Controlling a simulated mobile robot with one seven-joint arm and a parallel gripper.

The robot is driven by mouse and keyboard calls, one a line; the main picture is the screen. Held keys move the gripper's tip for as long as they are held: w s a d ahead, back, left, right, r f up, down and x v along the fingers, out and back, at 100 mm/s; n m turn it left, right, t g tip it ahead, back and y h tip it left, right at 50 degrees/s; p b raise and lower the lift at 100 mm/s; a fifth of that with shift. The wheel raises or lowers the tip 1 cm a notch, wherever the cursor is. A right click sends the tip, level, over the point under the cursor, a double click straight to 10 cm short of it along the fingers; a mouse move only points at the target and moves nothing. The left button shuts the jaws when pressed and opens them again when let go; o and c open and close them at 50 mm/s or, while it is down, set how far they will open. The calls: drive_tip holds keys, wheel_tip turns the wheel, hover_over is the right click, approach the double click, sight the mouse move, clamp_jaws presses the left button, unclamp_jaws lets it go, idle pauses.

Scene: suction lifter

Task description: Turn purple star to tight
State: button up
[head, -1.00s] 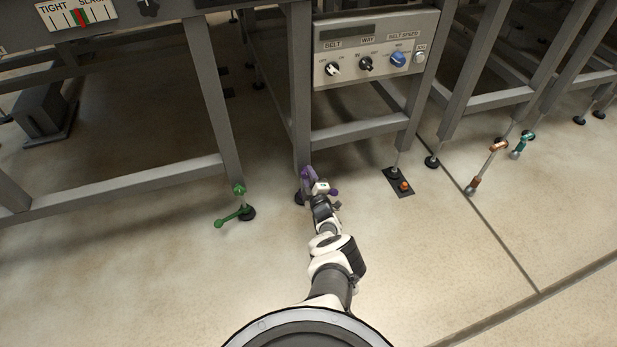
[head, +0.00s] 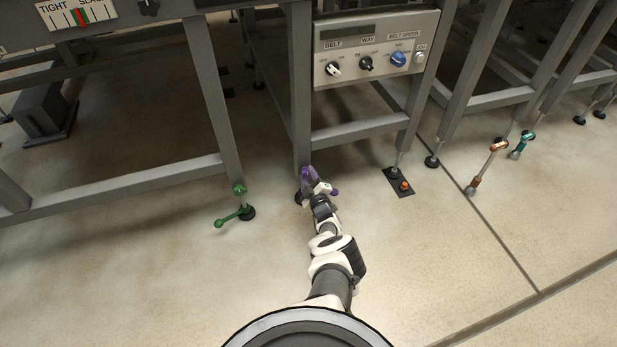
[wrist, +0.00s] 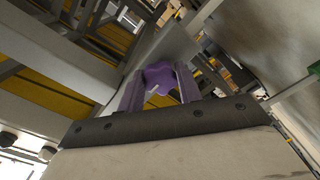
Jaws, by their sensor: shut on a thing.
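The purple star (wrist: 160,75) is a lobed knob low on a grey table leg. In the wrist view it sits between the two fingers of my gripper (wrist: 158,88), which is shut on it. In the head view the purple star (head: 305,174) shows just above and left of my gripper (head: 319,187), partly hidden by it. A small purple part shows at the right of the gripper; I cannot tell what it belongs to. A gauge (head: 101,11) marked TIGHT at its left and SLACK at its right is at the upper left, with red and green near its middle.
A green knob and lever (head: 239,189) stand at the leg to the left. A control panel (head: 375,50) with several knobs is above. An orange button (head: 404,186) sits on a dark floor plate at the right. Copper and teal levers are further right. The front floor is clear.

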drive_tip(key=o, duration=1)
drive_tip(key=shift+s, duration=0.1)
drive_tip(key=shift+s+d+r+p, duration=0.2)
drive_tip(key=shift+s+p, duration=0.3)
drive_tip(key=shift+p, duration=0.2)
drive_tip(key=p+v, duration=0.4)
drive_tip(key=v, duration=0.2)
drive_tip(key=p+v, duration=0.3)
drive_tip(key=v, duration=0.3)
drive_tip(key=shift+s+f+p, duration=0.2)
drive_tip(key=shift+s+p, duration=0.15)
drive_tip(key=shift+p, duration=0.05)
